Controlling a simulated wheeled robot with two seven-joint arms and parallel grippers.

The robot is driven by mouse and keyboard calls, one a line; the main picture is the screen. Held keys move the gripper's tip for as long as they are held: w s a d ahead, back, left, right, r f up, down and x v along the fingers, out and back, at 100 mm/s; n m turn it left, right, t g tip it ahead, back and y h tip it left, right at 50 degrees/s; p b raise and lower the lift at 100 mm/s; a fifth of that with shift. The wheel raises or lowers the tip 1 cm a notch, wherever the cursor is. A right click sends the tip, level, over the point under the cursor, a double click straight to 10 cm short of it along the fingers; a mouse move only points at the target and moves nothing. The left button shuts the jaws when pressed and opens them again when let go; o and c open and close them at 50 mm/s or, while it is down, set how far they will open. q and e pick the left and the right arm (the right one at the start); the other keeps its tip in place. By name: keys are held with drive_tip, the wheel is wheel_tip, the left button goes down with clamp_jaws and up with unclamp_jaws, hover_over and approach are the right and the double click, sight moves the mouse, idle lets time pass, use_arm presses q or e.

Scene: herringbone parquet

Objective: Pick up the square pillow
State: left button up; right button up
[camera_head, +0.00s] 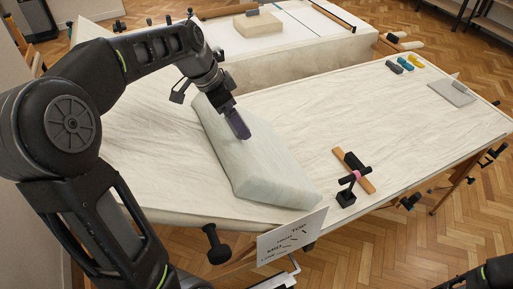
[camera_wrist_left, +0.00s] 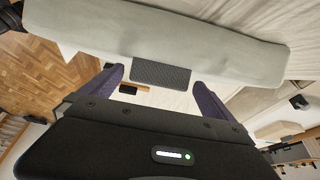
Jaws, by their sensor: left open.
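The pillow (camera_head: 258,165), pale grey-green and slab-like, lies slantwise on the cream table, its near end by the front edge. My left gripper (camera_head: 238,130) is over the pillow's upper middle, pointing down. Contact cannot be told from the head view. In the left wrist view the pillow (camera_wrist_left: 160,38) spans the top, just beyond the fingertips. The two purple fingers of the left gripper (camera_wrist_left: 158,80) are spread apart, with no pillow clamped between them. A dark patterned rectangle (camera_wrist_left: 160,74) shows between them. My right gripper is out of view.
A sign (camera_head: 290,238) stands at the front edge.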

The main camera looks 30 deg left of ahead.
use_arm(q)
drive_tip(key=x, duration=0.2)
drive_tip(key=shift+w+d+f, duration=0.1)
drive_tip(key=shift+f, duration=0.1)
drive_tip(key=shift+c, duration=0.2)
drive_tip(key=c, duration=2)
